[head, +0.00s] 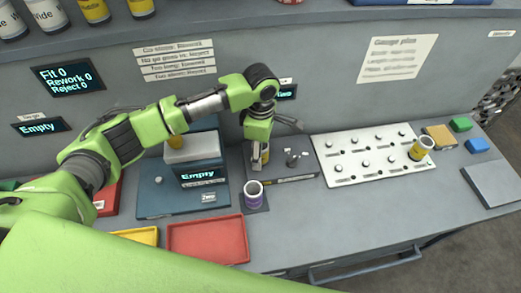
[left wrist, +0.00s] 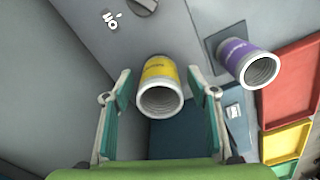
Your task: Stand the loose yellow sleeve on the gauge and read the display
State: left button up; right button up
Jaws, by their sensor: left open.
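A yellow sleeve with pale rims (left wrist: 160,72) shows between the spread fingers of my left gripper (left wrist: 160,95) in the left wrist view, with a gap on each side. In the head view my left gripper (head: 258,160) points down at the left end of a grey block and mostly hides this sleeve. The gauge (head: 195,148) stands on a blue base (head: 155,195) to the left. Its display (head: 201,173) reads "Empty". Another yellow sleeve (head: 421,148) stands on the white plate at the right. My right gripper is out of view.
A purple sleeve (head: 254,188) stands on a dark pad, close in front of my left gripper. A red tray (head: 210,240) and a yellow tray (head: 140,235) lie at the front. The white pegged plate (head: 345,160) is at the right.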

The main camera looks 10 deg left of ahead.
pick_arm(q)
jog(key=shift+r, duration=0.1)
notch_tip(320, 180, up, 12)
dwell(0.4)
dwell(0.5)
